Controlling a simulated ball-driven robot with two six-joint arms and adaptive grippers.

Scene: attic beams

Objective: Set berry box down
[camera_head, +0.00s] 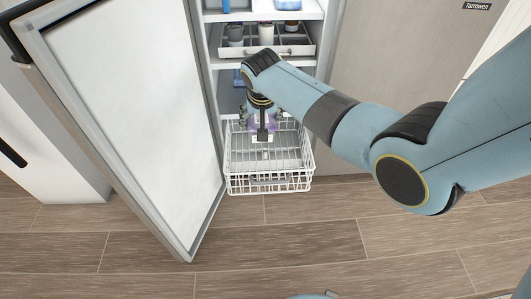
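My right gripper (262,122) reaches in from the right and points down over a white wire basket (270,184) pulled out at the bottom of the open fridge. A small purple-tinted thing (262,139), possibly the berry box, shows right at the gripper, over or in the back part of the basket. My wrist and gripper cover most of it, so I cannot tell whether the fingers are shut on it or whether it touches the basket floor. My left gripper is not in view.
The fridge door (135,120) stands open on the left. Above the basket, a shelf carries a white tray (294,49) with several cups. Blue items sit on the shelf above. A closed beige panel (400,60) stands to the right. The wood floor (290,240) in front is clear.

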